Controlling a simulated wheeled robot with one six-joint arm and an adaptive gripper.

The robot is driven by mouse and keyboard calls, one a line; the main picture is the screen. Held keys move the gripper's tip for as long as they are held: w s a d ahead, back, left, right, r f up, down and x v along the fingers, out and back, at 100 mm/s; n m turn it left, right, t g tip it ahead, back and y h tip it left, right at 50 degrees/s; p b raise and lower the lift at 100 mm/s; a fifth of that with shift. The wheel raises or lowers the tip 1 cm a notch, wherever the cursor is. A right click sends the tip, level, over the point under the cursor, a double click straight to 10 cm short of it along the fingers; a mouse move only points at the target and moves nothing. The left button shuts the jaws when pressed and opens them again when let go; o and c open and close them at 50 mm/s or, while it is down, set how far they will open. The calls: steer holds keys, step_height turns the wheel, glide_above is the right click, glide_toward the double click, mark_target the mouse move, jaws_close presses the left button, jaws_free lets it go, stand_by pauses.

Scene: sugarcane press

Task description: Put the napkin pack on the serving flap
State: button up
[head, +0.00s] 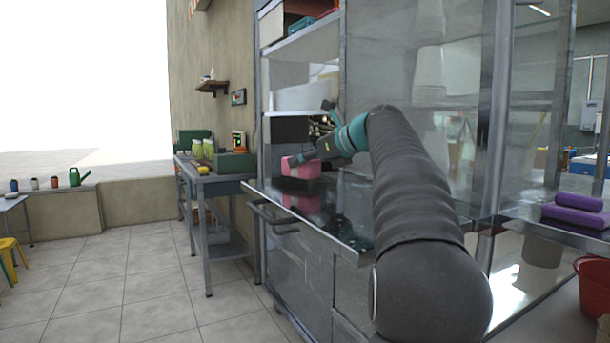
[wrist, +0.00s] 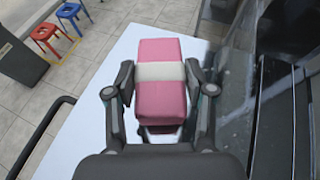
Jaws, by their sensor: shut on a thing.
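The napkin pack (wrist: 160,98) is a pink block with a white band around its middle. In the wrist view my gripper (wrist: 160,85) is shut on it, one finger on each long side. In the head view the pink pack (head: 300,168) is at the end of my arm, above the serving flap (head: 330,215). The flap is a shiny metal shelf on the front of the stall, and it mirrors the pack. In the wrist view the flap (wrist: 85,145) looks pale under the pack. I cannot tell whether the pack touches it.
A dark handle bar (head: 268,214) sticks out below the flap's edge. Glass panels (head: 430,80) and a metal post (head: 494,130) stand to the right. A side table (head: 215,180) with green boxes is at the left. Purple packs (head: 577,208) lie far right. The flap's surface looks clear.

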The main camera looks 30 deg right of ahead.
steer(key=shift+f, duration=0.9)
steer(key=shift+f, duration=0.1)
steer(key=o, duration=1.2)
steer(key=shift+s, duration=0.1)
steer(key=p+v, duration=0.1)
steer(key=v, duration=1)
steer(key=shift+d, duration=0.1)
steer(key=shift+s+d+r, duration=0.1)
steer(key=shift+s+r, duration=0.15)
steer(key=shift+s, duration=0.15)
